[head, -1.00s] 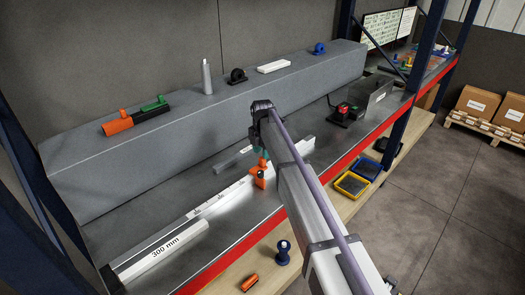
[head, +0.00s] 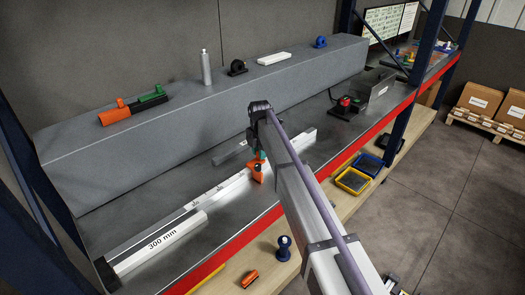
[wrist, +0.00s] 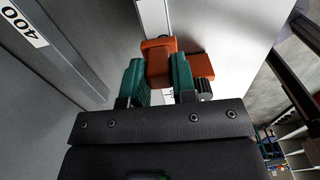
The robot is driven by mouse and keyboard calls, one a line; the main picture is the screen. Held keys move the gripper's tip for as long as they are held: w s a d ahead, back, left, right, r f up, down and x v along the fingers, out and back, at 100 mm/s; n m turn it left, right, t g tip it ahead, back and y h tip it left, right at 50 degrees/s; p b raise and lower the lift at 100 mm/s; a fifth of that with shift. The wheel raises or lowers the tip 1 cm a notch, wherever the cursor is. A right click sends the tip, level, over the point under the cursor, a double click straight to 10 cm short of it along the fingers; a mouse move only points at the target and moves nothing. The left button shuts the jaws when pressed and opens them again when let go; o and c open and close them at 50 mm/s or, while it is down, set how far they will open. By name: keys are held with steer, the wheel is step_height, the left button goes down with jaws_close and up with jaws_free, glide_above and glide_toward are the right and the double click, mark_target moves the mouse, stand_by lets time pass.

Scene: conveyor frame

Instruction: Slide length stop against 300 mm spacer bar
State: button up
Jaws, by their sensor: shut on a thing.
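The orange length stop (head: 257,175) sits on the pale measuring rail (head: 228,186). The white spacer bar (head: 160,243), marked 300 mm, lies along the rail at the left. A clear gap separates its right end from the stop. My gripper (head: 260,156) reaches in from the lower right and is at the stop, partly hidden by my arm. In the wrist view, its green jaws (wrist: 157,76) are shut on the orange stop (wrist: 159,62), one on each side. A dark knob shows beside the right jaw.
A long grey beam (head: 200,115) behind the rail carries several small parts, including an orange-green piece (head: 135,107). A grey bar (head: 230,152) lies behind the stop. A red-button box (head: 347,106) stands farther right. The bench's red edge (head: 225,253) borders the front.

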steer(key=shift+s+a, duration=2.05)
steer(key=shift+s, duration=0.25)
steer(key=shift+s+a, duration=2.05)
steer(key=shift+s, duration=0.3)
steer(key=shift+s+a, duration=2.05)
steer(key=shift+s, duration=0.25)
steer(key=shift+s+a, duration=0.1)
steer(key=shift+s, duration=0.05)
steer(key=shift+s+a, duration=1.65)
steer(key=shift+s, duration=0.2)
steer(key=o, duration=0.9)
steer(key=shift+o, duration=0.2)
steer(key=shift+r, duration=0.15)
step_height(320, 180, up, 11)
steer(key=p, duration=1)
steer(key=shift+f+p, duration=0.2)
steer(key=shift+p, duration=0.2)
